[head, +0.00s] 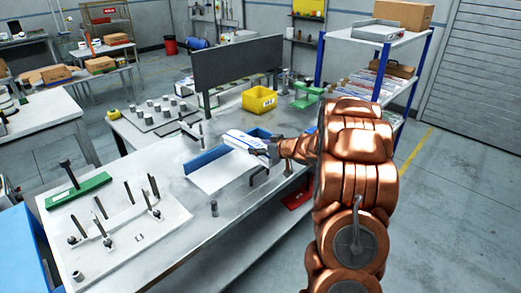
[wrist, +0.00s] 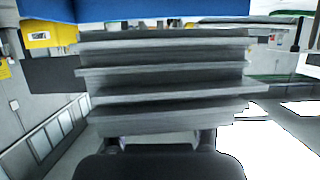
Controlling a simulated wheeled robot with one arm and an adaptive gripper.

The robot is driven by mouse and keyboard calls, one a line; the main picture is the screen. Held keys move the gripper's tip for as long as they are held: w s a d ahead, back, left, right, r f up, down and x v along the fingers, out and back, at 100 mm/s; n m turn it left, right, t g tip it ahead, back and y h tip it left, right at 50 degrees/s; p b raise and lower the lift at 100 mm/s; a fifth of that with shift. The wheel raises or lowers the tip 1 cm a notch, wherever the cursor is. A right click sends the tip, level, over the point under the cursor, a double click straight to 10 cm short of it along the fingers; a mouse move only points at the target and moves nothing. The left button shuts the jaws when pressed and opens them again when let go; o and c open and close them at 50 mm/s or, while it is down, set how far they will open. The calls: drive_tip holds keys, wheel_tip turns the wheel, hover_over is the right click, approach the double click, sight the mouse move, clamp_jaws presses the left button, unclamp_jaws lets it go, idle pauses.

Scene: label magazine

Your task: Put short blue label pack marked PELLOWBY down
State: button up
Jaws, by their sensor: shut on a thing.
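The label pack (head: 243,141), white with blue on it, is at the end of my gripper (head: 273,150) in the head view. Its lettering is too small to read. In the wrist view the layered grey edge of a stack (wrist: 165,72) fills the middle, close to the camera, with blue along the top. My gripper is shut on the pack; the fingertips are mostly hidden. The pack is over or in a white tray (head: 212,180) with blue side walls (head: 205,160). I cannot tell whether it touches the tray floor.
A thin black bracket (head: 259,176) stands just in front of the tray, with a small grey post (head: 214,209) nearby. A yellow bin (head: 259,100) and a green fixture (head: 305,95) are behind. A pale plate with several upright pins (head: 120,235) lies at the left.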

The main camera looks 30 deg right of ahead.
drive_tip(key=shift+f, duration=0.75)
drive_tip(key=shift+f, duration=0.6)
drive_tip(key=o, duration=1.4)
drive_tip(key=shift+r, duration=0.1)
drive_tip(key=shift+r, duration=0.35)
drive_tip(key=shift+s+d+r, duration=0.1)
drive_tip(key=shift+r, duration=0.15)
drive_tip(key=shift+b+v, duration=1.4)
drive_tip(key=shift+v, duration=4.5)
